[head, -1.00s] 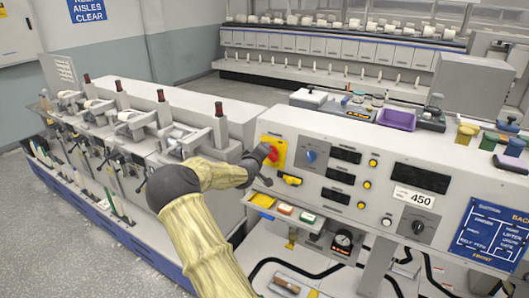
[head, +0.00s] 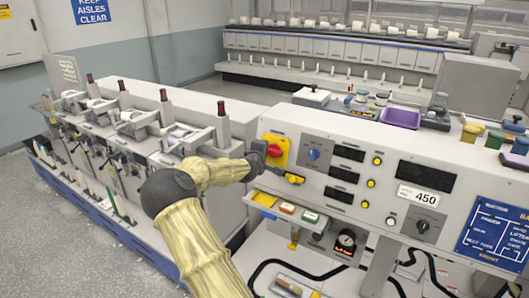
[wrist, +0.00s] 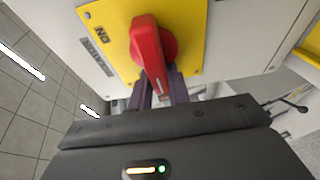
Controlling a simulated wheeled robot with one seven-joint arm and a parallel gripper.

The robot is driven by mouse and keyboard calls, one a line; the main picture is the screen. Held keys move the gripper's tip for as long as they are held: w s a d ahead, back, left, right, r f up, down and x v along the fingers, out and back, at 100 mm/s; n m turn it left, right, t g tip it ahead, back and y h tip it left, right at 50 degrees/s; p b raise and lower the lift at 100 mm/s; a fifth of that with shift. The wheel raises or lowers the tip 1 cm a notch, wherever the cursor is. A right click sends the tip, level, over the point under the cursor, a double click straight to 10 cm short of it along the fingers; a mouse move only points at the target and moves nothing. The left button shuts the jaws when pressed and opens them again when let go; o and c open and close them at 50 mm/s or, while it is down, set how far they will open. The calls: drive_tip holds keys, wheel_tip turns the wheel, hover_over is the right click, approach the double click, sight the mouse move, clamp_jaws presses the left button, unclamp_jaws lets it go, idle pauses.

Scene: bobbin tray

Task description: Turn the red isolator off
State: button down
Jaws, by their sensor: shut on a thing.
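The red isolator handle (wrist: 146,48) sits on a square yellow plate (wrist: 103,18) marked ON, beside a label plate on the grey panel. In the wrist view its bar runs nearly straight down the picture, slightly slanted, with its lower end between my fingers. My gripper (wrist: 160,92) is shut on that end. In the head view the isolator's red part (head: 274,151) shows on the yellow plate (head: 283,143) at the panel's left end. My gripper (head: 264,161) reaches it from the left and partly hides the handle.
Spindle machinery (head: 125,125) stands to the left.

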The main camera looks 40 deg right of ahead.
drive_tip(key=shift+w, duration=0.1)
drive_tip(key=c, duration=1.3)
unclamp_jaws()
drive_tip(key=b+v, duration=0.5)
drive_tip(key=v, duration=1.2)
drive_tip(key=shift+a, duration=0.2)
